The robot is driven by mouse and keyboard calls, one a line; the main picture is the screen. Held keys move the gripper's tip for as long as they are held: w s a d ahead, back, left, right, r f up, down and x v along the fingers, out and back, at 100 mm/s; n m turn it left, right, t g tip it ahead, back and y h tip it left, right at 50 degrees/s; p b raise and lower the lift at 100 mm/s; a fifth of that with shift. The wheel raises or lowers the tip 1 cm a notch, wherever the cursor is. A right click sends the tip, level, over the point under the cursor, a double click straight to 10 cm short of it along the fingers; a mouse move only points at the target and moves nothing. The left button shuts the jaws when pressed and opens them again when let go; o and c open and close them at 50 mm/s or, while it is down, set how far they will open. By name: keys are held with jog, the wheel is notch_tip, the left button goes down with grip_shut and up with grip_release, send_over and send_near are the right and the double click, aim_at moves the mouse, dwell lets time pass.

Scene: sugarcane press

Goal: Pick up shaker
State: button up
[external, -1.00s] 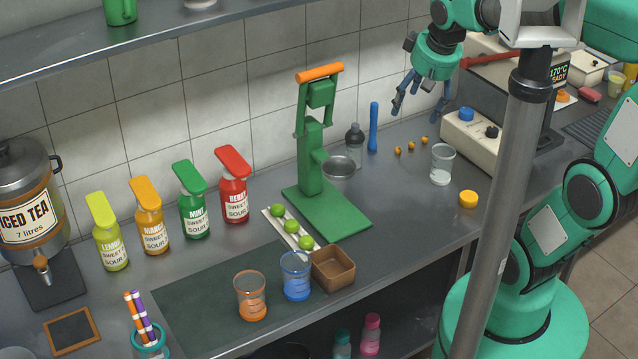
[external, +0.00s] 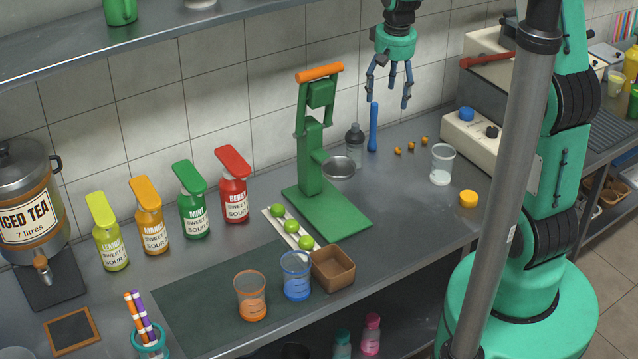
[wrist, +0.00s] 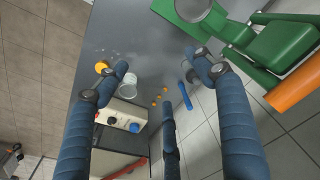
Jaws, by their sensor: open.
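The shaker (external: 354,149) stands upright on the counter, a clear body with a dark cap, just behind and right of the green press. My gripper (external: 389,98) is open and empty, fingers spread and pointing down, in the air above and to the right of the shaker.
A blue muddler (external: 373,127) stands just right of the shaker. The green press (external: 312,150) with its metal cup (external: 338,168) is close on the left. Small orange fruits (external: 398,151), a clear cup (external: 442,164) and a cream machine (external: 478,135) are to the right.

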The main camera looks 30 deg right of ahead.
aim_at(355, 124)
jog(key=shift+m+g, duration=0.6)
jog(key=w+d+f+p, duration=0.1)
jog(key=w+d+f, duration=0.1)
jog(key=w+f, duration=0.5)
jog(key=w+d+f+p, duration=0.2)
jog(key=w+f, duration=0.6)
jog(key=f, duration=0.3)
jog(key=w+d+f+p, duration=0.2)
jog(key=w+f, duration=0.6)
jog(key=f, duration=0.1)
jog(key=shift+w+d, duration=0.1)
jog(key=shift+d, duration=0.3)
jog(key=shift+f, duration=2.4)
grip_shut()
